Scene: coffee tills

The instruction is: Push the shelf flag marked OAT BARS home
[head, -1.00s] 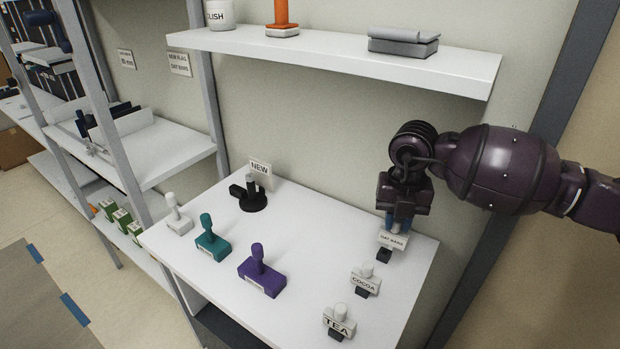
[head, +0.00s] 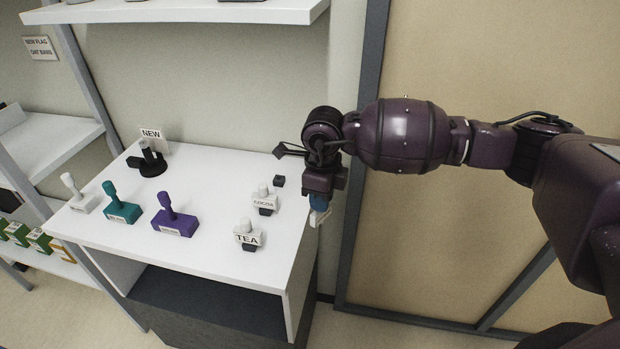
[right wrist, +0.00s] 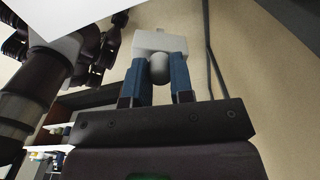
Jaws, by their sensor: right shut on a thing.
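My right gripper (head: 319,203) is shut on a small white shelf flag (head: 318,219), held at the right edge of the white table (head: 210,236). In the right wrist view this flag (right wrist: 160,43) sits between the two blue fingers, with a rounded grey part below it. Its lettering cannot be read now; a second ago it seemed to read OAT BARS. A small black base (head: 279,181) stands bare on the table, left of the gripper and apart from it. My left gripper is not seen.
The COCOA flag (head: 264,197) and TEA flag (head: 247,235) stand on black bases near the gripper. White, teal (head: 121,206) and purple (head: 172,217) stamps stand further left. A black stand (head: 151,161) is by the NEW card (head: 151,135). A shelf (head: 180,12) overhangs the back.

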